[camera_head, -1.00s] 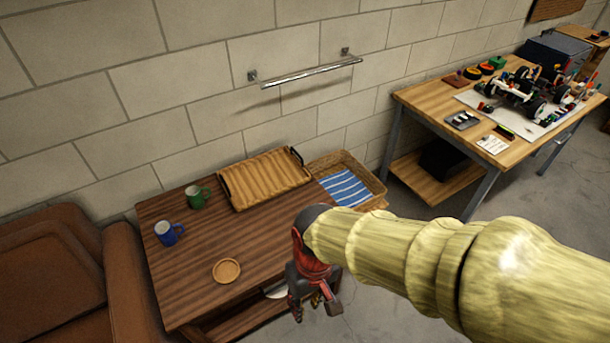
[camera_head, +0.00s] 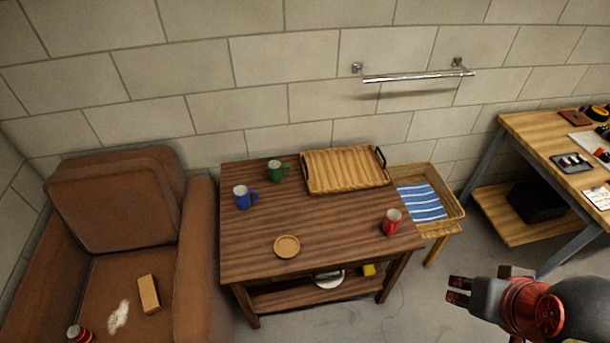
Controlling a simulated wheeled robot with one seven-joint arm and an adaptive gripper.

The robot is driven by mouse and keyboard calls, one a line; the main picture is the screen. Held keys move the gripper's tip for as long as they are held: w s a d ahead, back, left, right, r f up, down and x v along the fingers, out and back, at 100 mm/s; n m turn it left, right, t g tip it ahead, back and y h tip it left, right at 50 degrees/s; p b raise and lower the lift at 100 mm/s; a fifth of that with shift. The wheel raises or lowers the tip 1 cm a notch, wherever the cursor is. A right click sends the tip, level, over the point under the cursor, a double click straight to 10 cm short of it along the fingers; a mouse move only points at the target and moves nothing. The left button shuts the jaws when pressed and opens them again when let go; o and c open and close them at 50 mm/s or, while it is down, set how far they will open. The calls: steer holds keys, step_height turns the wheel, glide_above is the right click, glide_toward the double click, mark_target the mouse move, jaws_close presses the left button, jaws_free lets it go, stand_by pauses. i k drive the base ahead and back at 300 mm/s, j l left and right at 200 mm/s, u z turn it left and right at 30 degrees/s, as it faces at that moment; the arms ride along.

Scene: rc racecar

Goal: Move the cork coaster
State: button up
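The cork coaster (camera_head: 287,247) is a round tan disc with a raised rim. It lies flat near the front edge of the dark wooden table (camera_head: 256,230), with nothing on it. My gripper (camera_head: 457,291) is at the lower right, over the floor and to the right of the table, well apart from the coaster. Its dark fingers point left. They look small and partly overlapped, so their opening is unclear.
On the table are a blue mug (camera_head: 242,198), a green mug (camera_head: 277,172), a red mug (camera_head: 392,222) and a wooden tray (camera_head: 346,171). The table's front middle is clear.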

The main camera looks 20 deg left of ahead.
mark_target(287, 247)
steer(key=u, duration=1.3)
